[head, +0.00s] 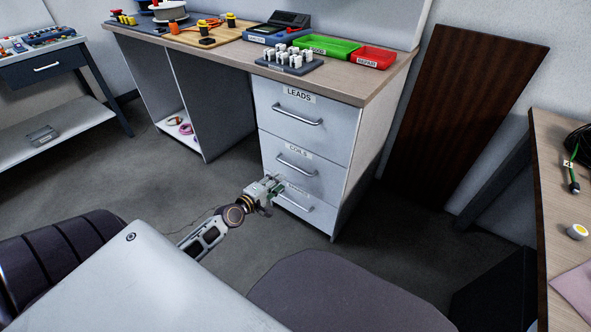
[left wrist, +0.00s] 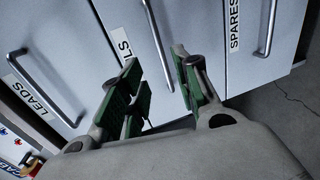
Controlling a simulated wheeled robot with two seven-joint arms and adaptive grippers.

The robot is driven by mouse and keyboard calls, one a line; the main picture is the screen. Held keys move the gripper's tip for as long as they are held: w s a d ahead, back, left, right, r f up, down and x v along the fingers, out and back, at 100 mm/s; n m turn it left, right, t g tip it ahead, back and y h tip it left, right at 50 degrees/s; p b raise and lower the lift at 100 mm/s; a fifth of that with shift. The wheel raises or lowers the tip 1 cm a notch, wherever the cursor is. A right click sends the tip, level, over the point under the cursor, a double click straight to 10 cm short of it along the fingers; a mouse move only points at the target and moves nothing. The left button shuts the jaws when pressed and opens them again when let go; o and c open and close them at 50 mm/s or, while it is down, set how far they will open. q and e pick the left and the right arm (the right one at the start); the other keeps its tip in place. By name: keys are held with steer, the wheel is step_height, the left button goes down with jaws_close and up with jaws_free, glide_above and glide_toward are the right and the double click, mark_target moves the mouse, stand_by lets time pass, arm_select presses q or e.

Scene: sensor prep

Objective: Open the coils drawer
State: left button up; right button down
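The coils drawer (head: 328,178) is the middle one of three grey drawers under the bench, its face flush with the others. Its bar handle (head: 296,169) is in clear sight. My left gripper (head: 272,187) is just below and left of this handle, partly covering the spares drawer's label. In the left wrist view my left gripper (left wrist: 156,62) is open, its green-padded fingers apart. The coils handle (left wrist: 156,35) runs down between them in the picture; I cannot tell whether it is touched. A finger hides part of the COILS label (left wrist: 122,44). My right gripper is out of view.
The leads drawer (head: 325,128) is above and the spares drawer (head: 312,214) below, both shut. A grey chair seat (head: 345,292) stands in front at the bottom. The bench top (head: 345,88) holds trays and a rack. Open floor (head: 170,200) lies to the left.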

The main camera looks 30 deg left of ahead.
arm_select(q)
steer(key=shift+b+x, duration=1.35)
steer(key=shift+x, duration=4.95)
steer(key=shift+d, duration=0.1)
jaws_close()
